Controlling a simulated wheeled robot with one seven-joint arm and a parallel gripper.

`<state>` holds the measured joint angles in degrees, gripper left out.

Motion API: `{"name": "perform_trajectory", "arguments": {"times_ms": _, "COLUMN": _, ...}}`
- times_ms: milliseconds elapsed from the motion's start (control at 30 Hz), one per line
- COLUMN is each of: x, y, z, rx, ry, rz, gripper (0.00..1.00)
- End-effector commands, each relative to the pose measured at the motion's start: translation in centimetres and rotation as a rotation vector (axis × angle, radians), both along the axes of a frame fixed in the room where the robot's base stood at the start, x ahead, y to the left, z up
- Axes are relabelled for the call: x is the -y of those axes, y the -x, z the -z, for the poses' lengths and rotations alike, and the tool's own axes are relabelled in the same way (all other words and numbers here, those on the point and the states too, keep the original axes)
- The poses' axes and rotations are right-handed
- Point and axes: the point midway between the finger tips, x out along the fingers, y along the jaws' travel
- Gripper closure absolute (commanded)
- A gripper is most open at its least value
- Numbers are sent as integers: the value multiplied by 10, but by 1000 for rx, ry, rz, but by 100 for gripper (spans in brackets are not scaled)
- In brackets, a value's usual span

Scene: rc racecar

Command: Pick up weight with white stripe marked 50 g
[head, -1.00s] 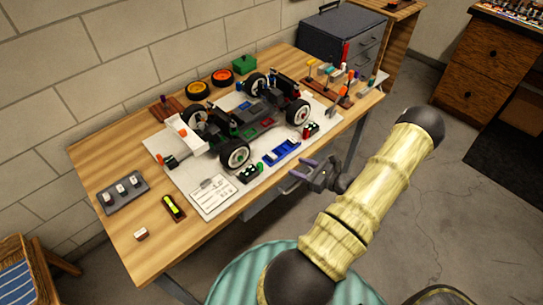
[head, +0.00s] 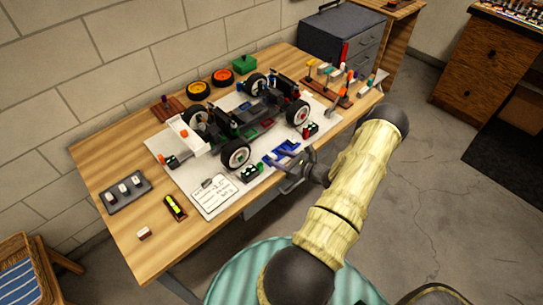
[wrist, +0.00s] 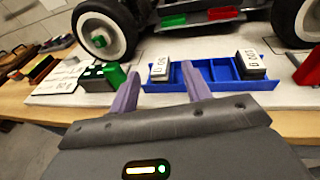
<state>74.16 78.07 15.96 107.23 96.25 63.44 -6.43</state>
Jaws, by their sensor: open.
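A small dark weight with a white face marked 50 g (wrist: 160,68) sits at the left end of a blue tray (wrist: 212,85) in the wrist view. A second weight (wrist: 252,63), with a white label seemingly reading 100, sits in the tray's right part. In the head view the blue tray (head: 281,152) lies at the board's front edge, partly hidden by my gripper (head: 286,172). My gripper is open and empty. In the wrist view its purple fingers stand either side of the 50 g weight, on the near side; contact cannot be told.
A wheeled car chassis (head: 245,125) stands on the white board just behind the tray. A green-and-black piece (wrist: 103,75) is close to the left finger. A red piece (wrist: 308,68) stands right of the tray. A paper card (head: 213,196) lies left on the board.

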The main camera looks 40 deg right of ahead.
Motion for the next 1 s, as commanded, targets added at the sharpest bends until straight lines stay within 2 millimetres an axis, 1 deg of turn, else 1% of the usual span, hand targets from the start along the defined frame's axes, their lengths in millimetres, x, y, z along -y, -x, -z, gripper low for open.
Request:
{"name": "perform_trajectory", "arguments": {"times_ms": 33, "x": -3, "y": -8, "z": 0, "rx": 0, "ry": 0, "rz": -3, "gripper": 52}}
{"name": "perform_trajectory", "arguments": {"times_ms": 100, "x": -5, "y": -15, "z": 2, "rx": -1, "ry": 0, "rz": -2, "gripper": 52}}
{"name": "perform_trajectory", "arguments": {"times_ms": 200, "x": -5, "y": -19, "z": 4, "rx": -2, "ry": 1, "rz": 0, "gripper": 52}}
{"name": "perform_trajectory", "arguments": {"times_ms": 700, "x": -5, "y": -19, "z": 4, "rx": -1, "ry": 1, "rz": 0, "gripper": 52}}
{"name": "perform_trajectory", "arguments": {"times_ms": 767, "x": -5, "y": -19, "z": 4, "rx": -1, "ry": 1, "rz": 0, "gripper": 64}}
{"name": "perform_trajectory", "arguments": {"times_ms": 800, "x": -5, "y": -19, "z": 4, "rx": -1, "ry": 1, "rz": 0, "gripper": 72}}
{"name": "perform_trajectory", "arguments": {"times_ms": 933, "x": -5, "y": -18, "z": 4, "rx": -1, "ry": 1, "rz": 0, "gripper": 97}}
{"name": "perform_trajectory", "arguments": {"times_ms": 967, "x": -5, "y": -18, "z": 4, "rx": -1, "ry": 1, "rz": 0, "gripper": 100}}
{"name": "perform_trajectory", "arguments": {"times_ms": 1000, "x": -5, "y": -19, "z": 4, "rx": -1, "ry": 1, "rz": 0, "gripper": 100}}
